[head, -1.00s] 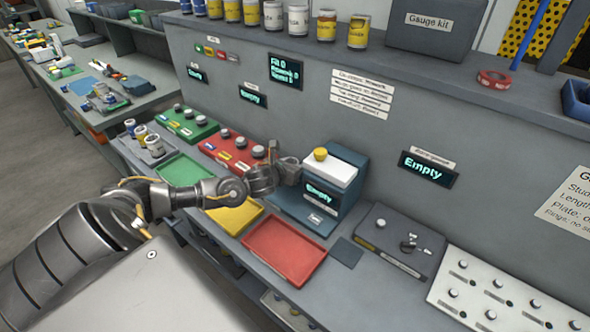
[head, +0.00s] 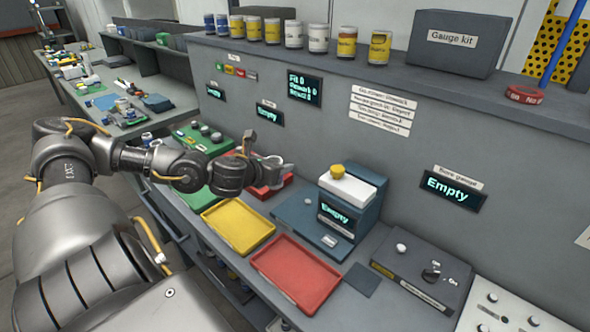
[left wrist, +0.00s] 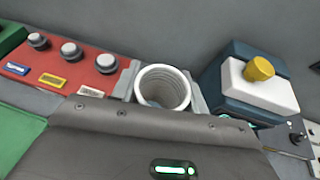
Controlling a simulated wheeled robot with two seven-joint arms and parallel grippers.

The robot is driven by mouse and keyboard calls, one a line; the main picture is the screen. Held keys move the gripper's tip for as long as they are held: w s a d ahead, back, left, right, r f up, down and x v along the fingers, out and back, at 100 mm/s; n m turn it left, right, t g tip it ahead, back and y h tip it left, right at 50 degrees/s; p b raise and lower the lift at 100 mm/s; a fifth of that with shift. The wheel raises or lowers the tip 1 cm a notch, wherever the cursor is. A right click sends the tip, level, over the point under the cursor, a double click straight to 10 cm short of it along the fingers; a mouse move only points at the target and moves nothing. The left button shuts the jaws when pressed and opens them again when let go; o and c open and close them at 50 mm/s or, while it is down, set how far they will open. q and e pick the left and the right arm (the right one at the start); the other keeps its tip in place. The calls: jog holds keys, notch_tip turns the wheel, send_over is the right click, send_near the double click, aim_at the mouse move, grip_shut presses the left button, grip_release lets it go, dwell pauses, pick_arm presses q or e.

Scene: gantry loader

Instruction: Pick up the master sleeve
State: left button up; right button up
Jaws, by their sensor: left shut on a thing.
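The master sleeve (left wrist: 163,90), a short pale-grey open-ended cylinder, is between the two fingers in the left wrist view. In the head view the sleeve (head: 281,172) is small, at the end of my left arm. My left gripper (head: 268,165) is shut on it and holds it above the bench, in front of the red block and to the left of the blue-grey gauge (head: 350,205). The gauge has a white top, a yellow knob and a display reading "Empty". It is apart from the sleeve. My right gripper is not in view.
A yellow tray (head: 238,226) and a red tray (head: 295,274) lie at the bench's front. A dark box (head: 420,270) stands right of the gauge. A shelf with several jars runs behind.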

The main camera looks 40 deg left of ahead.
pick_arm(q)
jog(key=s+a+b, duration=0.3)
jog(key=s+b, duration=0.2)
jog(key=s, duration=0.3)
jog(key=shift+s, duration=0.3)
